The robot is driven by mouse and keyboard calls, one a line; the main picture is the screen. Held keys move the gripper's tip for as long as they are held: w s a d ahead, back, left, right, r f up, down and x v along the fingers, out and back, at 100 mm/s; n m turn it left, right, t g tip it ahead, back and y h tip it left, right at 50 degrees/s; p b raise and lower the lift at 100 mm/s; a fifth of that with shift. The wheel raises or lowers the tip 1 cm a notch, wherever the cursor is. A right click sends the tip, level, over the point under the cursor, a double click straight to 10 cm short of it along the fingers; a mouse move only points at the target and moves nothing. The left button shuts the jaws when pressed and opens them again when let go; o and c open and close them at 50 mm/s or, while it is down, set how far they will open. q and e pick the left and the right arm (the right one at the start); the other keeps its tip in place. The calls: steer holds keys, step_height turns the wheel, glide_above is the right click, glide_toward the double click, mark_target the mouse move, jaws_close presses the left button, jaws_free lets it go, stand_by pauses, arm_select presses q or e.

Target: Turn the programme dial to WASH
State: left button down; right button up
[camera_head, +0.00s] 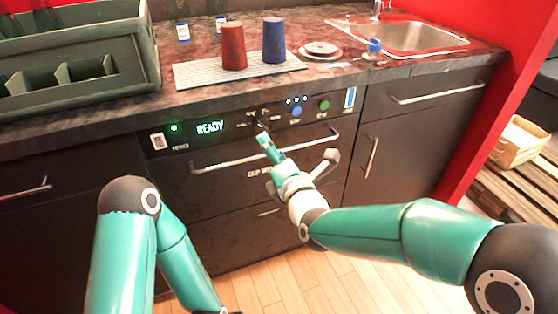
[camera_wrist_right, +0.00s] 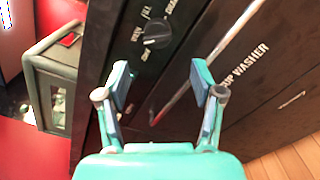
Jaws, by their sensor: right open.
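The programme dial (camera_wrist_right: 157,33) is a round black knob on the black front panel, with small white labels around it. It shows near the top of the right wrist view; its pointer setting is too small to tell. In the head view my gripper partly covers the dial's area. My right gripper (camera_wrist_right: 160,72) is open, its two blue-grey pads apart and empty, a little short of the dial and roughly in line with it. It also shows in front of the panel in the head view (camera_head: 266,143). My left arm is at lower left; its gripper is out of view.
The panel has a lit READY display (camera_head: 210,128), a blue button (camera_head: 296,111) and a green button (camera_head: 324,105). A handle bar (camera_head: 225,161) runs below the panel. Red (camera_head: 233,46) and blue (camera_head: 274,40) cups stand on the counter above.

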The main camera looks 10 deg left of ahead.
steer(key=shift+v, duration=2)
